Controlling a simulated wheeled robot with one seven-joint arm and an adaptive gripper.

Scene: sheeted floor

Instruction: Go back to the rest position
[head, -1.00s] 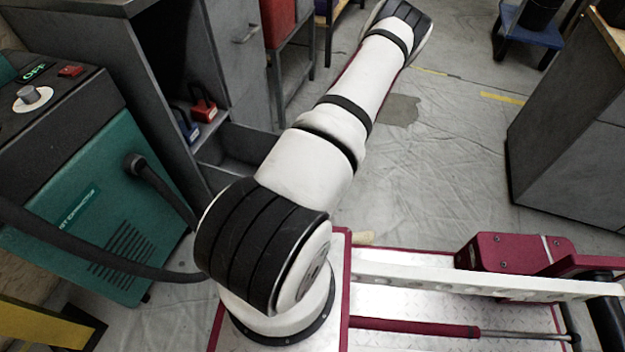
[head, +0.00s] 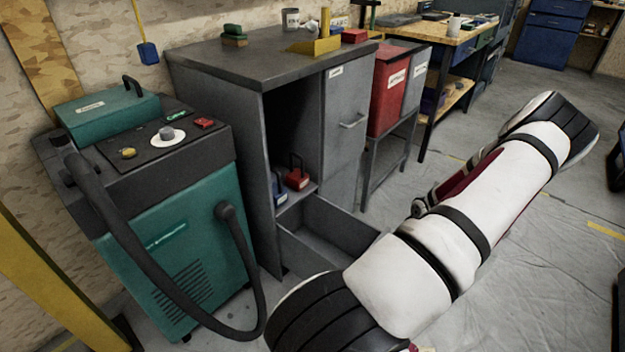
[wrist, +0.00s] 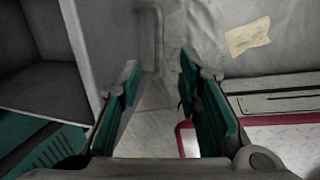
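My gripper (wrist: 160,72) shows in the wrist view with its two teal-padded fingers apart.
A grey cabinet (head: 218,60) with an open drawer (head: 335,228) stands left of my arm. A teal machine (head: 190,245) with a black hose is at the left. A red bin (head: 388,95) and workbench (head: 455,42) stand behind.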

